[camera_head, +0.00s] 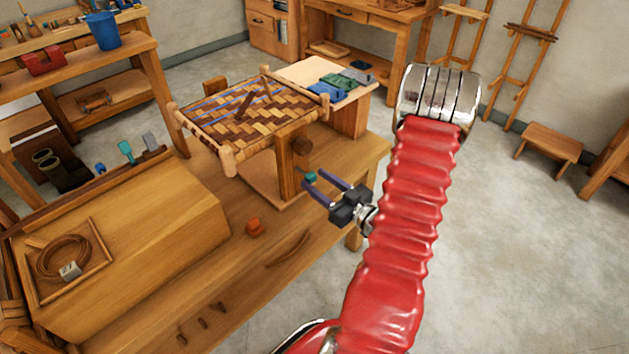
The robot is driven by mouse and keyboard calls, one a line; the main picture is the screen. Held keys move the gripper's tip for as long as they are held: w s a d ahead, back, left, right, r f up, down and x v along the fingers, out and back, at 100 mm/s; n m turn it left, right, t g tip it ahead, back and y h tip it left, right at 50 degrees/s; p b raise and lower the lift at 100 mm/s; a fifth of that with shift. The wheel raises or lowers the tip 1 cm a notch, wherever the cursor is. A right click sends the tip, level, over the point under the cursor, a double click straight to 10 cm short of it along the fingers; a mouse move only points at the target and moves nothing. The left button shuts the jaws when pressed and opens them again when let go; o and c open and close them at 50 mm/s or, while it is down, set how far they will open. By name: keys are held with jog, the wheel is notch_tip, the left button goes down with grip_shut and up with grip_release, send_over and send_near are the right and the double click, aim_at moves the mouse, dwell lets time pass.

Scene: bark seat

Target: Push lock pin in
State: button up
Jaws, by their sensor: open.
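A woven bark seat (218,119) with a wooden frame is held up on a wooden stand (284,165) at the bench's right end. A small teal piece (310,178), which looks like the lock pin, shows at the right side of the stand's post. How far it sits in the post cannot be made out. My gripper (312,179) is open, its two dark purple fingers pointing left toward the post. The teal piece appears between the fingertips; whether they touch it is unclear.
A tray with coiled strip (62,257) is at the left. Folded cloths (338,82) lie on a surface behind the seat. Open floor lies to the right.

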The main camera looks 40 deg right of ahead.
jog(key=shift+w, duration=0.6)
jog(key=shift+c, duration=0.3)
grip_shut()
